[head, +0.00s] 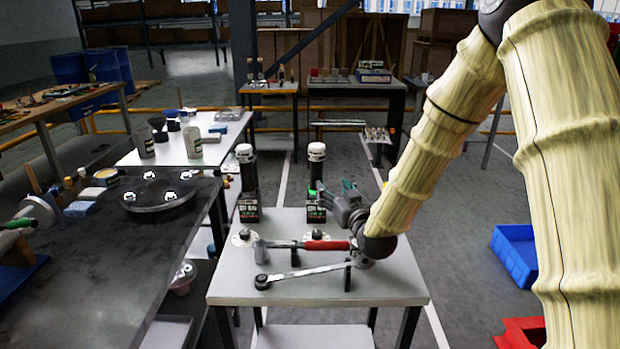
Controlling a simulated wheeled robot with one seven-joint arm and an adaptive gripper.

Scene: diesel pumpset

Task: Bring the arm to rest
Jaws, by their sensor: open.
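My arm comes in from the upper right of the head view, in a pale ribbed cover, and bends down toward a small light-topped table (230,288). My gripper (338,200) is at the arm's lower end, over the back right of that table, partly hidden by the wrist and by its small size. It appears empty. A hammer with a red handle (325,245) and a long ratchet wrench (305,272) lie across the table just in front of and below the gripper. I cannot tell whether the wrist touches them.
A dark workbench (120,262) with a round plate is at left. A blue bin (517,250) and a red bin (520,333) sit on the floor at right. Floor between table and bins is clear.

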